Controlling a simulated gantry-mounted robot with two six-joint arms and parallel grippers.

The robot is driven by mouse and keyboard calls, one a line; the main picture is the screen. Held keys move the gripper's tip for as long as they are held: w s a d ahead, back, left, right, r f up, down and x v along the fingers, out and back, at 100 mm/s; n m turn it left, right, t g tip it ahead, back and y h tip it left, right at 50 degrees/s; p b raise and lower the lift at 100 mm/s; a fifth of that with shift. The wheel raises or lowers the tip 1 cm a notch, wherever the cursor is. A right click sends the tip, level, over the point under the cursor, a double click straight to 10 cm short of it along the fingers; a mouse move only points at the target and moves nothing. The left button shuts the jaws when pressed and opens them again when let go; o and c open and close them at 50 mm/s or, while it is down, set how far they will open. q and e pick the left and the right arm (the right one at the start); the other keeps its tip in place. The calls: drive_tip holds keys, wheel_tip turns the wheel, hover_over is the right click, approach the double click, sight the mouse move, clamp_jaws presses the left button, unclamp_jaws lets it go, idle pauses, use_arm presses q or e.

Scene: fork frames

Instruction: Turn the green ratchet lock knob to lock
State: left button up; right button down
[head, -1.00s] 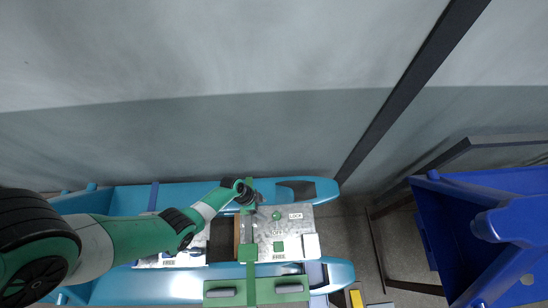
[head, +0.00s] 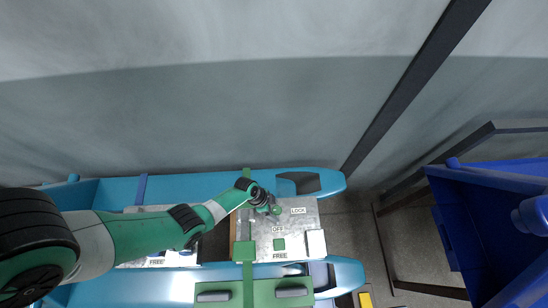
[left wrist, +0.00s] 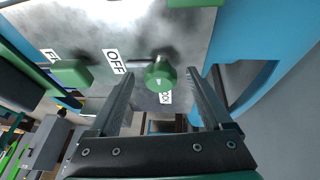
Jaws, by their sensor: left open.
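The round green knob (head: 277,210) sits on a grey metal panel (head: 262,232) with LOCK, OFF and FREE labels. In the left wrist view the knob (left wrist: 160,75) is in the gap between the fingertips, with the OFF label beside it and the LOCK label partly hidden behind it. My left gripper (head: 270,207) is open at the knob in the head view. Its two fingers also show in the left wrist view (left wrist: 161,78), one on each side of the knob with visible gaps. I cannot tell how deep the knob sits between them. My right gripper is not in view.
A square green block (head: 279,245) sits on the panel between OFF and FREE. A blue frame (head: 210,183) surrounds the panels. A dark blue structure (head: 490,215) stands at the right, with floor between.

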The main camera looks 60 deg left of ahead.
use_arm(q)
clamp_jaws()
idle(0.3)
